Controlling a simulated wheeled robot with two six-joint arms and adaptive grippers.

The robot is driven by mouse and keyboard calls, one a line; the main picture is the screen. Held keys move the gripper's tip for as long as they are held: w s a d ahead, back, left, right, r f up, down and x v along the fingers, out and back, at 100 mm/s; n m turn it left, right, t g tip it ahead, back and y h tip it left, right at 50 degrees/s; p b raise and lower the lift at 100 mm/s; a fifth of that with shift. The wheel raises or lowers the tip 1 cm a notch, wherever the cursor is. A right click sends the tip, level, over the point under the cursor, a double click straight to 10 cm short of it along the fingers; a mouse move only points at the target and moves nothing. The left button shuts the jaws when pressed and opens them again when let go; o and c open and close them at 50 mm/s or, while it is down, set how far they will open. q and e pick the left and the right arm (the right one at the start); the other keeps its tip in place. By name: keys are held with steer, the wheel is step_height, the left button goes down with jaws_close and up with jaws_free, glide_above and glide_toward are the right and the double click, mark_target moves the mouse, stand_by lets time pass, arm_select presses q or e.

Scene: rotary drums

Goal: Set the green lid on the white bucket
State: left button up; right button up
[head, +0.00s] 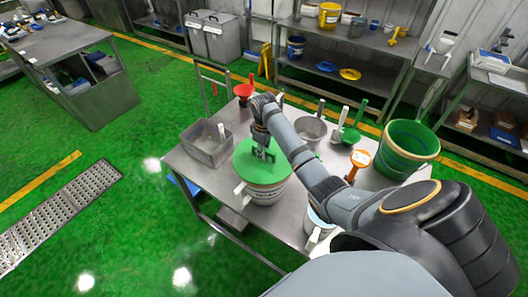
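The green lid (246,168) is a flat round disc over the top of the white bucket (266,194) on the steel table. The lid covers the bucket's mouth; from this angle I cannot tell if it is fully seated or slightly raised. A white handle or scoop shows at the bucket's left side. My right gripper (265,154) points down at the middle of the lid, with its fingers at the lid's upper surface. Its fingers are too small to tell whether they are closed on the lid. My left gripper is out of view.
A steel tray (207,150) is left of the bucket, with a red scoop bowl (243,90) behind. A metal bowl (311,130), green scoop (351,135), orange tool (359,160) and large green bucket (404,149) are right. My arm crosses over the table.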

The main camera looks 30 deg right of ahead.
steer(key=shift+o, duration=0.5)
step_height(320, 180, up, 8)
steer(key=shift+f, duration=0.25)
steer(key=shift+f, duration=0.1)
stand_by(0.5)
